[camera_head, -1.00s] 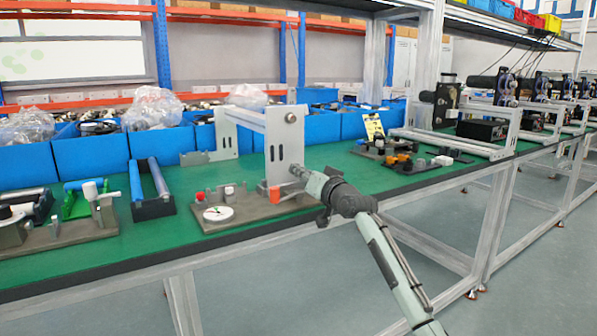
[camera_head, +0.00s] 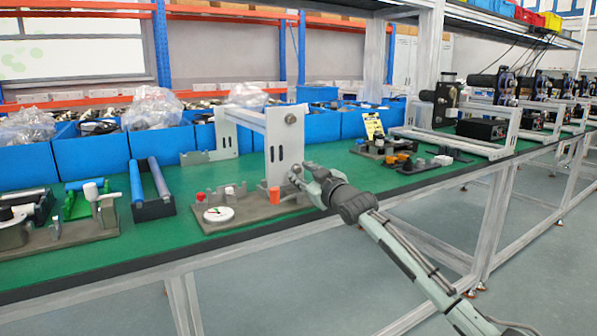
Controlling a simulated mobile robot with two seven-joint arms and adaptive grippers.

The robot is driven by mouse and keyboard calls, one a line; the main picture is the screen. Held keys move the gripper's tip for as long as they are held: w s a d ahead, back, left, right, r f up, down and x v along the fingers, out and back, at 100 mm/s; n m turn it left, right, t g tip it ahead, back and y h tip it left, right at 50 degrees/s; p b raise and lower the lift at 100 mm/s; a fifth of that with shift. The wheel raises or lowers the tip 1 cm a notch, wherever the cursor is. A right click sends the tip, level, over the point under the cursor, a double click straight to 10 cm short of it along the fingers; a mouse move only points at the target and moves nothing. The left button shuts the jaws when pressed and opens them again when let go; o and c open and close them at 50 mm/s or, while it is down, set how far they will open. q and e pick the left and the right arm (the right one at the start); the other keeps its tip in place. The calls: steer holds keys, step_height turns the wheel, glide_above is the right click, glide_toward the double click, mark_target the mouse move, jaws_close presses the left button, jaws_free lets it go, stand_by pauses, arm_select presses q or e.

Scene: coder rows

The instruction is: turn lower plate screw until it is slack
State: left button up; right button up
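A grey metal frame stands on the green bench, with an upright front plate (camera_head: 284,148) and a crossbar (camera_head: 243,118) running back to a second plate (camera_head: 228,138). A round fitting shows near the top of the front plate. My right gripper (camera_head: 297,172) is at the lower right edge of that plate, its fingers close to or touching it. The lower plate screw is too small or hidden behind the fingers to make out. I cannot tell whether the fingers are open or shut. My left gripper is not in view.
Blue bins (camera_head: 92,154) line the back. A tray with blue rollers (camera_head: 153,207) stands left. The green bench top (camera_head: 345,163) is partly clear behind the gripper.

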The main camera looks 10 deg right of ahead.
steer(key=shift+r+m+p, duration=0.1)
steer(key=shift+m+p, duration=0.2)
steer(key=m+p, duration=0.3)
steer(key=m, duration=0.1)
steer(key=shift+r+m, duration=0.1)
steer(key=shift+m, duration=0.2)
steer(key=m, duration=0.2)
steer(key=shift+a+f+m+b, duration=0.1)
steer(key=shift+f+m+b, duration=0.15)
steer(key=shift+m+b, duration=0.05)
steer(key=shift+m, duration=1.1)
steer(key=shift+c, duration=0.6)
